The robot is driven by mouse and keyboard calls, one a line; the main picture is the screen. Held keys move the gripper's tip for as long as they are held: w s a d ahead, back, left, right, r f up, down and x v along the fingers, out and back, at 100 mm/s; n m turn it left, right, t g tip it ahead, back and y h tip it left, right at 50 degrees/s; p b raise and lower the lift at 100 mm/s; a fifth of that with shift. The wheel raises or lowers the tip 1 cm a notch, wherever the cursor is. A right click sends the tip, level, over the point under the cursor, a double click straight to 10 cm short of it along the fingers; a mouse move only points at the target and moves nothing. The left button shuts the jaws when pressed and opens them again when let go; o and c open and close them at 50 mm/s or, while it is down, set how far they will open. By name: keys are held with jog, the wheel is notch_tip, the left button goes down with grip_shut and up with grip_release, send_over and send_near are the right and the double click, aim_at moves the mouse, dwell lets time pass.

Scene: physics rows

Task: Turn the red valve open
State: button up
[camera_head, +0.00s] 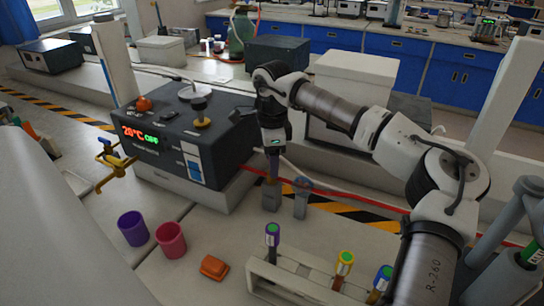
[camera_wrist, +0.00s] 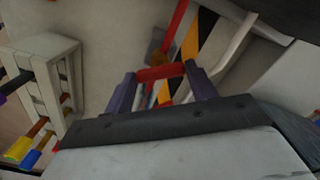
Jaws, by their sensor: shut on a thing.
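My gripper (camera_head: 271,176) points down beside the dark control box, above a grey fitting (camera_head: 271,196) on the floor-level surface. In the wrist view my gripper (camera_wrist: 160,78) has its two bluish fingers on either side of a red bar, the red valve's handle (camera_wrist: 160,72), and is shut on it. The handle lies crosswise between the fingertips. In the head view the handle is mostly hidden by the fingers, and how far it is turned cannot be told. A second grey fitting (camera_head: 301,202) stands just to the right.
The control box (camera_head: 185,140) reads 20°C OFF, with a yellow tap (camera_head: 112,160) at its left. Purple (camera_head: 133,228) and pink (camera_head: 170,240) cups, an orange block (camera_head: 213,267) and a tube rack (camera_head: 300,270) stand in front. A red hose (camera_head: 360,200) runs right.

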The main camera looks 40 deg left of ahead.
jog(key=n, duration=0.5)
jog(key=shift+r+n+p, duration=0.1)
jog(key=shift+n+p, duration=0.2)
jog(key=shift+p, duration=0.1)
jog(key=n, duration=0.5)
jog(key=shift+n+p, duration=0.3)
jog(key=shift+p, duration=0.05)
jog(key=o, duration=1)
jog(key=shift+r+b, duration=0.9)
jog(key=shift+r, duration=6)
